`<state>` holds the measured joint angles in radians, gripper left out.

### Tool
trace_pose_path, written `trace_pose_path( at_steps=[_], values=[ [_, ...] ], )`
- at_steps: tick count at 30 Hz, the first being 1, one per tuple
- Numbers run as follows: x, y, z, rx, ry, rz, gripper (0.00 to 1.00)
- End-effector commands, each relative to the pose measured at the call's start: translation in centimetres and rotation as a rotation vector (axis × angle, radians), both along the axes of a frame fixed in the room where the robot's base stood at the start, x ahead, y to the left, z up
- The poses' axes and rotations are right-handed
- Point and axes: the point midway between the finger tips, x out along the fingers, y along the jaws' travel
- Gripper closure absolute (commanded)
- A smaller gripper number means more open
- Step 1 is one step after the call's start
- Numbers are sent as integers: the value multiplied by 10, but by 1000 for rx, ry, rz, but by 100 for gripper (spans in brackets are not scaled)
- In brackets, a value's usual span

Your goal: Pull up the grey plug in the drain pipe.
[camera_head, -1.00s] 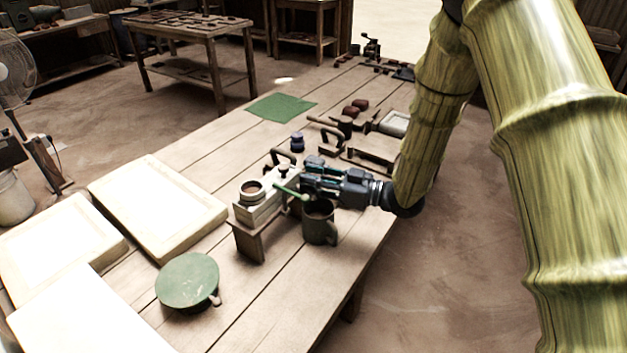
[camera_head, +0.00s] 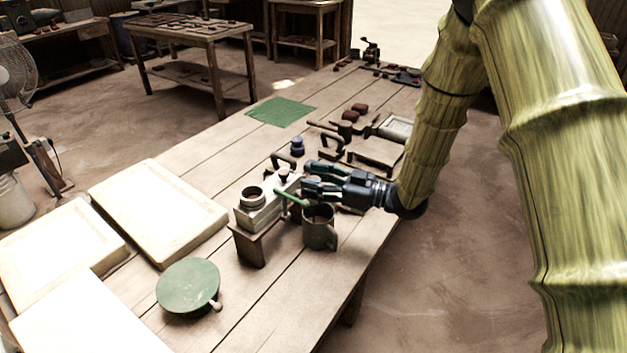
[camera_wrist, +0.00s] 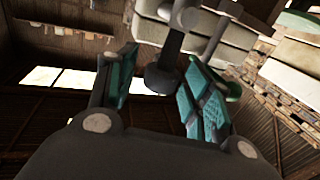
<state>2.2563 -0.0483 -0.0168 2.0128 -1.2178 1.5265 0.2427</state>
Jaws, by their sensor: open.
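A pale metal box (camera_head: 262,214) on a small wooden stand has a round collar on top. A small dark knob (camera_head: 283,174) stands at its far end, beside my fingertips. A green rod (camera_head: 291,197) slants from the box towards a grey-green mug (camera_head: 318,234). My gripper (camera_head: 306,179) is open, reaching in from the right. In the wrist view, my gripper (camera_wrist: 153,86) has teal pads spread apart, with a dark grey stem with a rounded end (camera_wrist: 162,78) showing between them, seemingly ungripped. I cannot tell for certain which part is the plug, or where the pipe is.
The mug stands close below my gripper. A round green plate (camera_head: 188,285) and pale slabs (camera_head: 158,211) lie to the left. Handled tools (camera_head: 333,143) and a dark blue pot (camera_head: 297,146) stand behind. The boards beside the green cloth (camera_head: 281,111) are clear.

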Motion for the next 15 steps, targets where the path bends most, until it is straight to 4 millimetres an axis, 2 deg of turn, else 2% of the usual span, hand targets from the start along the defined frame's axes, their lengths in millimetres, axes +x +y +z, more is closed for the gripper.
trace_pose_path(
  at_steps=[15],
  values=[
    [-28, -82, 0, 2, 0, -2, 49]
  ],
)
